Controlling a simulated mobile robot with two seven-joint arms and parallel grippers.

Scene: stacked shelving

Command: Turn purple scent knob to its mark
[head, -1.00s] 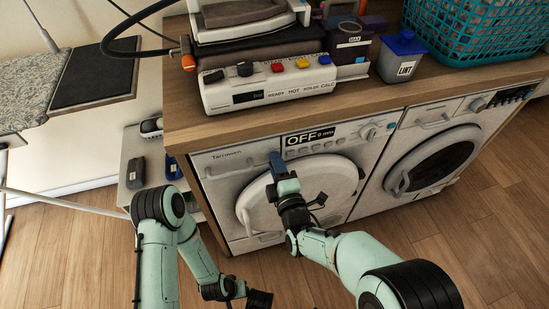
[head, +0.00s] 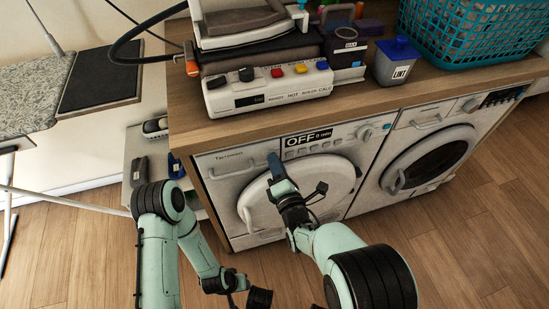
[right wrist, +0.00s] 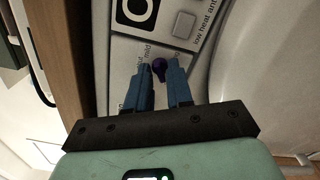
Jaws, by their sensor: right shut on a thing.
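The purple scent knob (right wrist: 159,67) shows in the right wrist view, small and round, on the pale washer panel with printed lettering around it. My right gripper (right wrist: 160,78) has its two blue fingers at either side of the knob, closed on it. In the head view my right gripper (head: 274,160) is at the washer's (head: 237,170) control panel, left of the door's top, and hides the knob. The knob's mark cannot be made out. My left gripper (head: 258,298) hangs low at the bottom edge, away from the washer, and its jaws cannot be read.
The washer display (head: 306,139) reads OFF. The wooden counter (head: 350,106) above holds a steam iron station (head: 266,86), a grey lint bin (head: 397,62) and a teal basket (head: 470,30). A second machine (head: 430,160) stands at right. Floor in front is clear.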

